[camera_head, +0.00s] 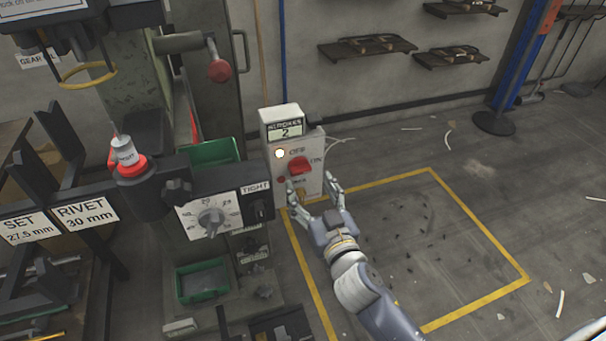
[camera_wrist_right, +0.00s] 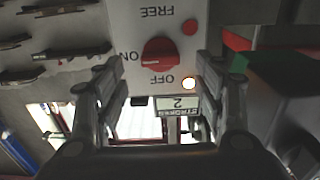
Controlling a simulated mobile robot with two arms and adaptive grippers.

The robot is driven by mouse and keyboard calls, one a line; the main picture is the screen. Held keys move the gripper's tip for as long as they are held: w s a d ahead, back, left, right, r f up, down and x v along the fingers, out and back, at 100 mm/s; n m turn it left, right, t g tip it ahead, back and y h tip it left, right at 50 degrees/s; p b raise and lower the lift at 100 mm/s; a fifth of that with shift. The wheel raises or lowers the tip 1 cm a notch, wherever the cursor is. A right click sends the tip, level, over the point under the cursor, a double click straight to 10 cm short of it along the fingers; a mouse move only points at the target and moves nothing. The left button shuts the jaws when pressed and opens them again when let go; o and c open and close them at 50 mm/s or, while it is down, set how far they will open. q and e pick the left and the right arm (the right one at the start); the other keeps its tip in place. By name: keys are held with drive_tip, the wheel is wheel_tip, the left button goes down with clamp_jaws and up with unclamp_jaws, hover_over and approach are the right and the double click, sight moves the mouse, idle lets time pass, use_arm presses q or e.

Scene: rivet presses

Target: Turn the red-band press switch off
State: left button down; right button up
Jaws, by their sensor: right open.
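The press with a red band (camera_head: 130,168) stands at the left in the head view. Beside it is a pale control box (camera_head: 284,126) with a red rotary switch (camera_head: 299,166), a lit lamp (camera_head: 280,153) and a counter reading 2. The wrist view shows the switch (camera_wrist_right: 160,52) upside down, with FREE, ON and OFF labels. Its bar seems to lie in line with ON. My right gripper (camera_head: 312,184) is open and empty in front of the box. In the wrist view its fingers (camera_wrist_right: 158,78) stand apart on either side of the switch, seemingly not touching it. My left gripper is not in view.
A dial panel (camera_head: 210,213) marked TIGHT juts out left of the box. A red-knobbed lever (camera_head: 219,71) is above. The yellow-outlined floor area (camera_head: 478,300) at the right is mostly clear.

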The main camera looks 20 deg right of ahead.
sight(302, 173)
drive_tip(key=shift+w+a, duration=0.1)
drive_tip(key=shift+w, duration=2.55)
drive_tip(key=c, duration=1.1)
